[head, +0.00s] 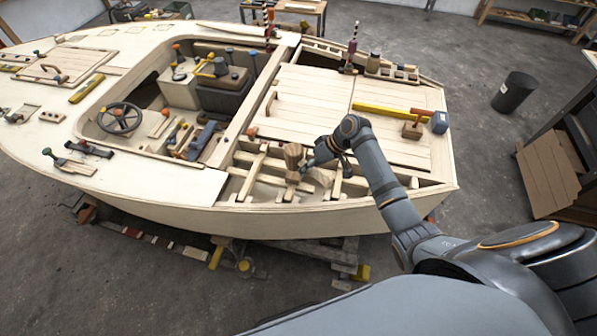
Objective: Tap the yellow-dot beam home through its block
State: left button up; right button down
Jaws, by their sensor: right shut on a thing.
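My right gripper (316,162) reaches down into the open framed bay at the near side of the boat hull. It is shut on what looks like a wooden mallet (293,156), whose thick pale-brown head shows just left of the fingers. The fingers and the grip are small and partly hidden by the wrist. Several light wooden beams (253,173) cross the bay below and beside it. A brown wooden piece (319,177) lies just below the gripper. I cannot make out a yellow dot, or which beam and block carry it. My left gripper is not in view.
The plank deck (305,105) right of the cockpit carries a yellow level (382,110) and a blue-ended tool (439,122). Hull ribs and the near rim (340,207) bound the bay. Tools lie on the left deck. A black bin (514,92) stands on the floor.

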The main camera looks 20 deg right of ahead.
jog(key=shift+w+a+f, duration=0.15)
jog(key=shift+a+f, duration=0.1)
jog(key=shift+f, duration=0.15)
notch_tip(320, 180, down, 6)
jog(key=r+b, duration=0.1)
jog(key=b, duration=0.3)
notch_tip(320, 180, up, 5)
jog(key=p, duration=0.6)
jog(key=shift+r, duration=0.1)
jog(key=shift+f, duration=0.2)
